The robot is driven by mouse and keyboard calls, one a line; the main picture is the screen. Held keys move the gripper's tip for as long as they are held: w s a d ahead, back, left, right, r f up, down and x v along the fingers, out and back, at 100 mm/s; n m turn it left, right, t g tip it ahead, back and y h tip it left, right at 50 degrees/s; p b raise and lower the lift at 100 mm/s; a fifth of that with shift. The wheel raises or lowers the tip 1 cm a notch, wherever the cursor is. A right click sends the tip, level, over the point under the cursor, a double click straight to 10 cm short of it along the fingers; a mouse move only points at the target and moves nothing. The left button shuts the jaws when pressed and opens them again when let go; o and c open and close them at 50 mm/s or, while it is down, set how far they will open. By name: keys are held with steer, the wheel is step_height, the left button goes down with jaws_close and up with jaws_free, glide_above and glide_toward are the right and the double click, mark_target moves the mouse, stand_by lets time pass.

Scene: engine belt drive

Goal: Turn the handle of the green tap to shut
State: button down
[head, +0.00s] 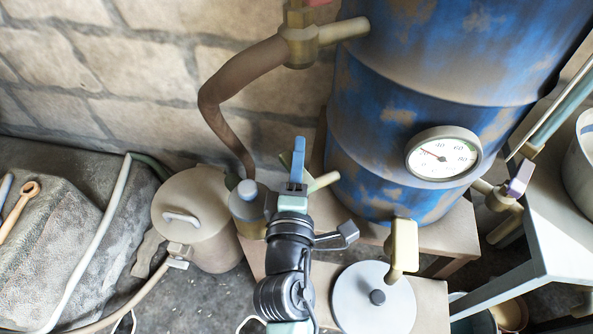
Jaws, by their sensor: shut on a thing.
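My gripper (297,165) reaches in at the centre of the head view, its narrow blue fingers pointing up the picture in front of the blue barrel's lower left side. The fingers are shut. A pale yellow-green pipe stub (325,181) sticks out just right of them, where the green tap seems to be. The rest of that tap and its handle are hidden behind my gripper and wrist, so I cannot see the handle's angle.
A blue barrel (385,110) with a round gauge (444,157) stands behind. A brass tap (299,45) with a curved brown hose (214,97) is above, and a purple-handled tap (518,180) at right. A lidded pot (195,215) and a round lid (350,300) flank my arm.

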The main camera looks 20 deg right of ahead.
steer(key=shift+s+d+m+g+h+b, duration=0.15)
steer(key=shift+m+g+h+b, duration=0.3)
steer(key=shift+h+b, duration=0.45)
steer(key=c, duration=0.8)
jaws_free()
steer(key=v, duration=1.2)
steer(key=shift+s+b, duration=0.35)
steer(key=shift+s, duration=0.05)
